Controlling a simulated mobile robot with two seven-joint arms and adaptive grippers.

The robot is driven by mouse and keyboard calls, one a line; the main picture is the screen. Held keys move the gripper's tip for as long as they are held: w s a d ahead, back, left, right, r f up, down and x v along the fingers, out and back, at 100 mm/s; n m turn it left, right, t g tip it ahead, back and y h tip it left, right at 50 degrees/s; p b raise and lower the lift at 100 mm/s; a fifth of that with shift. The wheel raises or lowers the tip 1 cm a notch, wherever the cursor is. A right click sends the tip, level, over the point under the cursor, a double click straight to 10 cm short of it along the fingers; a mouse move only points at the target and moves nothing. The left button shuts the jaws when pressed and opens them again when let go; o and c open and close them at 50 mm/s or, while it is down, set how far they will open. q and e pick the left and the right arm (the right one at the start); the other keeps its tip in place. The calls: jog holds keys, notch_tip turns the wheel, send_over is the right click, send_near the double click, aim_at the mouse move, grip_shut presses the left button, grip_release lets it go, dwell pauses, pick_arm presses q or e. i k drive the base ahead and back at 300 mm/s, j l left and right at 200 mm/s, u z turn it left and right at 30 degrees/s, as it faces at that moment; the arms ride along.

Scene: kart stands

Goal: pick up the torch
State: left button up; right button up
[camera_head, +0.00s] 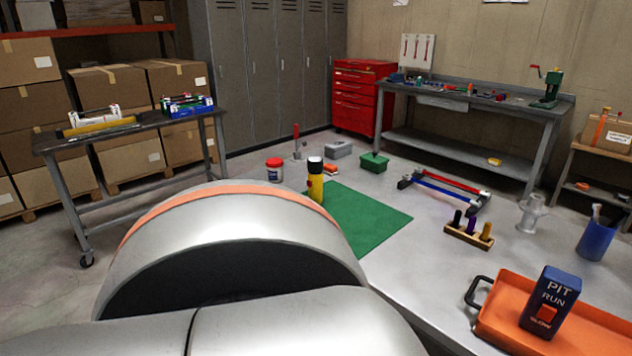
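A yellow torch with a black head (315,182) stands upright at the back left corner of the green mat (365,218), on the grey table (425,262). Its lower end is close to my own large silver arm part in the foreground; I cannot tell whether its base is partly hidden. Neither my left nor my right gripper shows in the head view.
A red-lidded white tub (274,170) stands left of the torch, and a green bin (374,163) behind it. To the right are a red-and-blue bar frame (447,187), a wooden holder (468,238), a blue cup (597,238) and an orange tray (488,330) carrying a blue box (549,303).

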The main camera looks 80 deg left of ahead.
aim_at(315, 164)
jog(key=u, duration=2.45)
jog(key=i+j, duration=0.1)
jog(key=j, duration=0.15)
jog(key=j+z, duration=0.15)
jog(key=i+j, duration=0.05)
jog(key=j, duration=0.05)
